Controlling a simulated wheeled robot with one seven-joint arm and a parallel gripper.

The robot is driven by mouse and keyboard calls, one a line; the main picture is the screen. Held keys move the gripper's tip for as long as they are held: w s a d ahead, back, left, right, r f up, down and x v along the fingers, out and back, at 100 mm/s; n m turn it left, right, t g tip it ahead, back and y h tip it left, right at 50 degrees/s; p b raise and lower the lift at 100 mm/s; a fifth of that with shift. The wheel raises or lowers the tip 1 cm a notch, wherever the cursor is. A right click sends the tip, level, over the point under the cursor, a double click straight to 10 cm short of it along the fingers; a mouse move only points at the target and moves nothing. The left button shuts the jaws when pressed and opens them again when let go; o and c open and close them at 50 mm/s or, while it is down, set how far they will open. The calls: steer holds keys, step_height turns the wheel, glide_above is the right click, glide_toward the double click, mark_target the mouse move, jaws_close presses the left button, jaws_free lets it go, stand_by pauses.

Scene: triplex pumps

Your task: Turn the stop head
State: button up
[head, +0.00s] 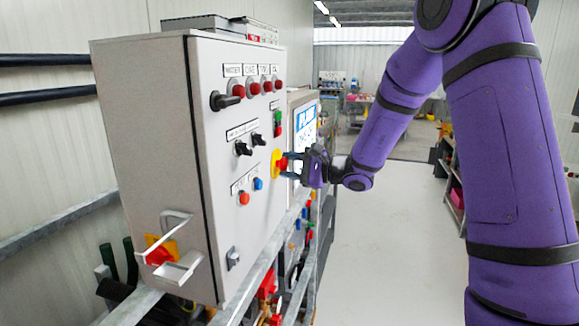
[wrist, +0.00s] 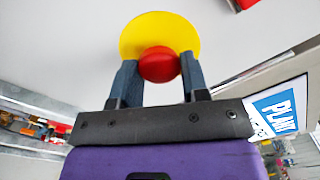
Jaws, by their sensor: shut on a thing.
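The stop head is a red mushroom button (wrist: 159,65) on a round yellow plate (wrist: 160,32), set on the front face of the grey control cabinet. In the head view the yellow plate (head: 276,164) shows at the cabinet's right side, with the red head (head: 283,163) partly hidden by my gripper. My gripper (head: 293,161) reaches in from the right. In the wrist view the two dark fingers (wrist: 159,72) stand one on each side of the red head and are shut on it.
The grey cabinet (head: 150,120) carries red lamps (head: 255,88), black selector knobs (head: 242,148), orange and blue buttons (head: 244,198) and a red-yellow switch (head: 160,250) with metal guards on its side. A metal rail (head: 262,275) runs below. The floor (head: 400,250) to the right is clear.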

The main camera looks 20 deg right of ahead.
steer(key=m, duration=0.3)
steer(key=shift+m, duration=0.4)
steer(key=o, duration=0.9)
steer(key=shift+o, duration=0.2)
steer(key=v, duration=1)
steer(key=shift+s+d, duration=0.25)
steer(key=shift+d, duration=0.05)
